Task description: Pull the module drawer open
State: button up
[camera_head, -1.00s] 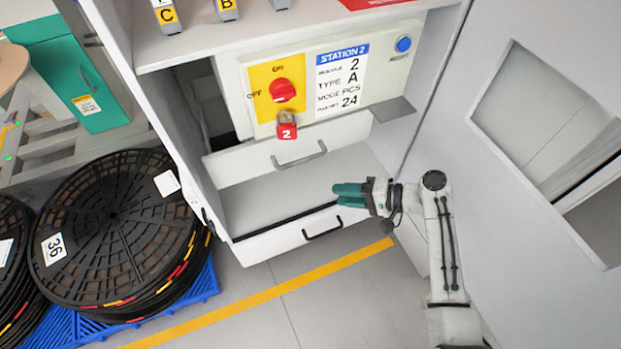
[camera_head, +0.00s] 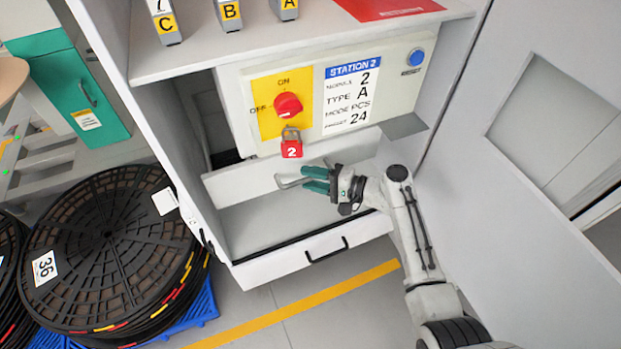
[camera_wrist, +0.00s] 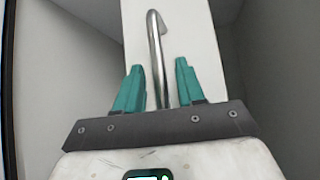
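The module drawer (camera_head: 240,184) has a white front with a silver bar handle (camera_head: 288,182), below the Station 2 panel. My gripper (camera_head: 316,180) is at the right part of this handle. In the wrist view, the handle (camera_wrist: 156,55) runs between the two teal fingers of my gripper (camera_wrist: 157,85), with a gap visible on each side. The fingers are apart and open around the bar. In the head view, they cover the handle's right end. The drawer front looks flush in its bay.
A lower drawer (camera_head: 270,267) with a black handle (camera_head: 327,250) lies below. A red padlock (camera_head: 291,145) marked 2 hangs from the panel (camera_head: 400,95). A cabinet door (camera_head: 520,200) stands to the right. Cable reels (camera_head: 105,250) sit at the left.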

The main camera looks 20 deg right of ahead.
jog(key=shift+w+a, duration=0.15)
jog(key=shift+a, duration=0.05)
jog(key=shift+c, duration=0.5)
grip_shut()
